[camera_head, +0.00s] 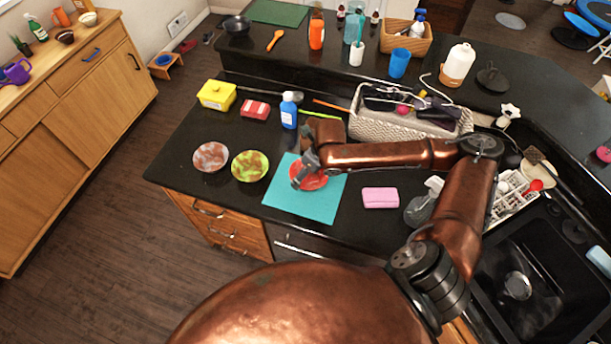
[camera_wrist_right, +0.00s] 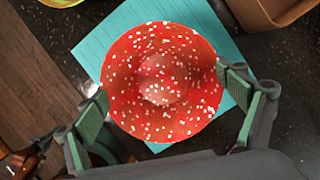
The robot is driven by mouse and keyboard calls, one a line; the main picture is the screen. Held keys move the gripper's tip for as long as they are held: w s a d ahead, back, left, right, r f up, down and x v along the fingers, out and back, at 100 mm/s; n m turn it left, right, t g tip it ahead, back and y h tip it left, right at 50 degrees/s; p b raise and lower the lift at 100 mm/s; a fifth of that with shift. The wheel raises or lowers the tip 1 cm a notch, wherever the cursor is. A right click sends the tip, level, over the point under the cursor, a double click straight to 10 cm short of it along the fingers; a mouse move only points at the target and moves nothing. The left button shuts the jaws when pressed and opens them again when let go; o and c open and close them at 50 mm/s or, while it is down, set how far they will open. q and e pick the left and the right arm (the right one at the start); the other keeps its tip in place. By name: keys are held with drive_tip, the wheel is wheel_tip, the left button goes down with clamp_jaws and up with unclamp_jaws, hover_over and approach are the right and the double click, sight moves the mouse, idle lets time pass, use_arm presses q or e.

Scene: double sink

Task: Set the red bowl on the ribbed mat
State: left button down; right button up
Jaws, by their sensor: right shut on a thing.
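The red bowl (camera_head: 313,181), with white speckles, is over the upper part of the teal ribbed mat (camera_head: 290,205). In the right wrist view the bowl (camera_wrist_right: 165,85) fills the space between the fingers, with the mat (camera_wrist_right: 120,35) showing behind it. My right gripper (camera_head: 308,165) is shut on the bowl, with a green-padded finger at each side in the wrist view. The gripper hides part of the bowl in the head view. I cannot tell whether the bowl touches the mat or is slightly above it. My left gripper is not in view.
A green patterned bowl (camera_head: 250,166) and a reddish-grey bowl (camera_head: 211,157) stand left of the mat. A pink sponge (camera_head: 380,197) lies to its right. A blue bottle (camera_head: 289,111) and a woven basket (camera_head: 375,127) stand behind. The black sink (camera_head: 535,285) is at right.

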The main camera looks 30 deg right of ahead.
sight(306, 178)
drive_tip(key=shift+w+a+f, duration=0.15)
drive_tip(key=shift+w+f, duration=0.35)
drive_tip(key=shift+f, duration=0.2)
drive_tip(key=shift+w+d+f, duration=0.1)
drive_tip(key=shift+d+f, duration=0.1)
drive_tip(key=shift+f, duration=1.35)
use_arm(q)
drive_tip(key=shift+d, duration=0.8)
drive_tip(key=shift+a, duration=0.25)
use_arm(e)
drive_tip(key=shift+a+f, duration=0.1)
drive_tip(key=o, duration=1.1)
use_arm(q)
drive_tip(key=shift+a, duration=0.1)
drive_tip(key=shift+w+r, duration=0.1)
use_arm(e)
drive_tip(key=v, duration=1.2)
